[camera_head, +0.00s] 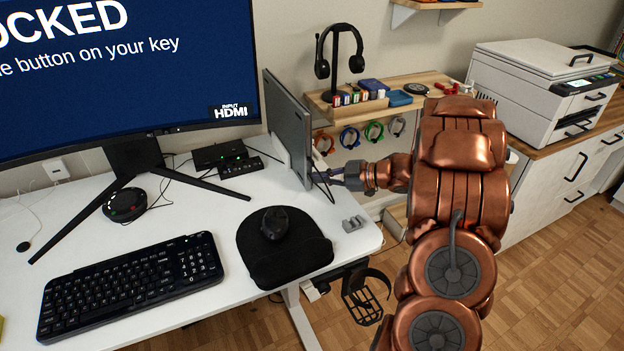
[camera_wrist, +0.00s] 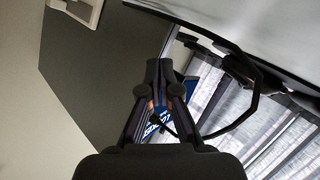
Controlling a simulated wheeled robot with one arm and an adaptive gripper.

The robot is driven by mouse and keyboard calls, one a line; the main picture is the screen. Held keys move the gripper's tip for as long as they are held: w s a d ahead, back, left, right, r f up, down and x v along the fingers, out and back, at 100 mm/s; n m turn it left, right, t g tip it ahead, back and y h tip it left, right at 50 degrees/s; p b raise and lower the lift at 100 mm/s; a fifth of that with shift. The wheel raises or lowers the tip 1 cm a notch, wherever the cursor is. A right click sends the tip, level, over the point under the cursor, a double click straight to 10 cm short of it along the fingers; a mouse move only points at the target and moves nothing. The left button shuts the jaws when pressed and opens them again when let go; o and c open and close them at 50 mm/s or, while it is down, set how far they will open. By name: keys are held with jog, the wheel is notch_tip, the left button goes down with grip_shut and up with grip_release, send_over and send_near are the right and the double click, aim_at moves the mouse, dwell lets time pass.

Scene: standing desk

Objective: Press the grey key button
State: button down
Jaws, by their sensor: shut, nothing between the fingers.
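I cannot clearly make out a grey key button in either view. A grey loop (camera_head: 397,126) hangs at the right end of a row of coloured loops under the wooden shelf. A small grey block (camera_head: 353,223) lies on the desk's right edge. My gripper (camera_head: 330,178) is low beside the right side of the upright grey laptop-like panel (camera_head: 289,125); whether it touches is unclear. In the wrist view its fingers (camera_wrist: 158,70) are shut and empty, beside a dark panel (camera_wrist: 100,65), with blue screen behind.
The large monitor (camera_head: 120,70) shows a blue screen reading "OCKED" and "button on your key". A black cable (camera_wrist: 250,105) loops right of my fingers. The desk holds a keyboard (camera_head: 130,285) and mouse pad (camera_head: 300,245). A headset stand (camera_head: 337,60) and printer (camera_head: 540,90) stand behind.

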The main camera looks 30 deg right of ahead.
dwell(0.6)
jog(key=shift+d+p, duration=0.5)
jog(key=shift+d, duration=0.2)
jog(key=shift+s+d+r+p, duration=0.15)
jog(key=shift+d+p, duration=0.45)
jog(key=shift+d, duration=0.35)
jog(key=shift+s+d+f+p, duration=0.1)
jog(key=shift+d+p, duration=0.5)
jog(key=shift+d, duration=0.95)
